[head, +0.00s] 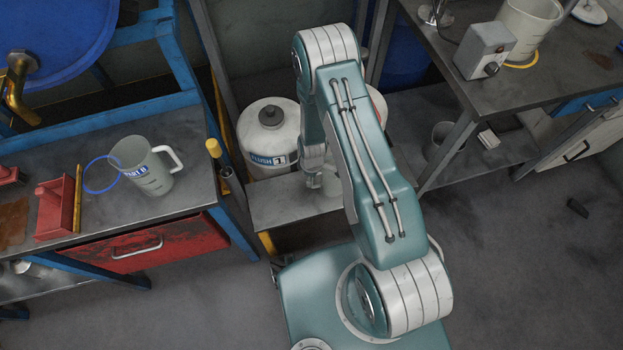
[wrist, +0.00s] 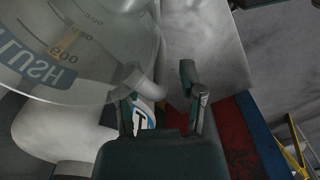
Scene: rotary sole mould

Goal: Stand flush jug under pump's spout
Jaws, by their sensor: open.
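The flush jug (wrist: 75,45) is translucent, with measuring marks and a blue-and-white FLUSH label, and fills the upper left of the wrist view. Its pale handle (wrist: 138,82) is close to the left finger; I cannot tell whether they touch. My gripper (wrist: 163,103) is open, with nothing clearly held. In the head view my gripper (head: 313,182) is low over the grey shelf, and my arm hides most of what is beside it. A pale piece there (head: 331,188) may be the jug. I cannot make out the pump's spout for certain.
A white FLUSH 1 canister (head: 268,138) stands behind my gripper. Another labelled jug (head: 146,168) stands on the left bench (head: 190,190), near a red tray (head: 54,207). A blue drum (head: 60,35) has a brass tap (head: 18,80). A right bench (head: 450,30) carries a grey box (head: 485,50).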

